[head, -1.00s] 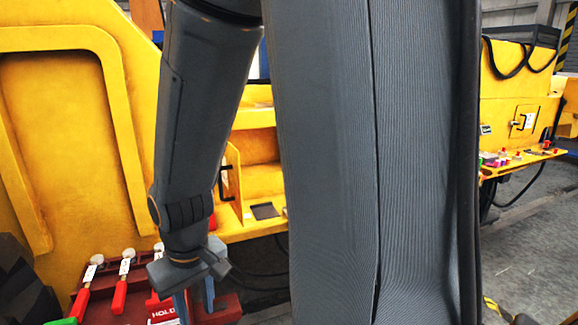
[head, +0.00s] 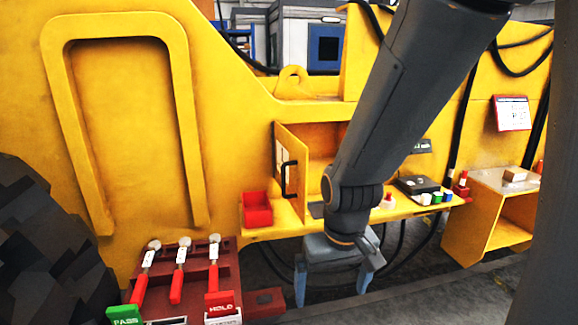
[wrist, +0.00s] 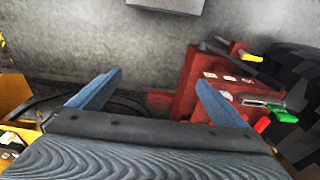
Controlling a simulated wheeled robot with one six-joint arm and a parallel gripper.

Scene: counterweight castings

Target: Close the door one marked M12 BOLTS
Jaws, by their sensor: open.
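A yellow door (head: 299,158) with a black bar handle (head: 289,180) stands open at the left side of a yellow compartment (head: 324,148) in the head view. A pale label shows on the door, but I cannot read it. My gripper (head: 333,287) points down, open and empty, below and to the right of the door, in front of the shelf and apart from the handle. In the wrist view my gripper (wrist: 158,80) has its two blue-grey fingers wide apart with nothing between them. The door cannot be made out there. My forearm covers the compartment's right part.
A red bin (head: 257,208) sits on the yellow shelf (head: 270,232) left of the door. A dark red stand (head: 192,290) with red-handled tools and PASS and HOLD blocks is at lower left. Small items and a black box (head: 416,184) lie on the shelf at right. Cables hang below.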

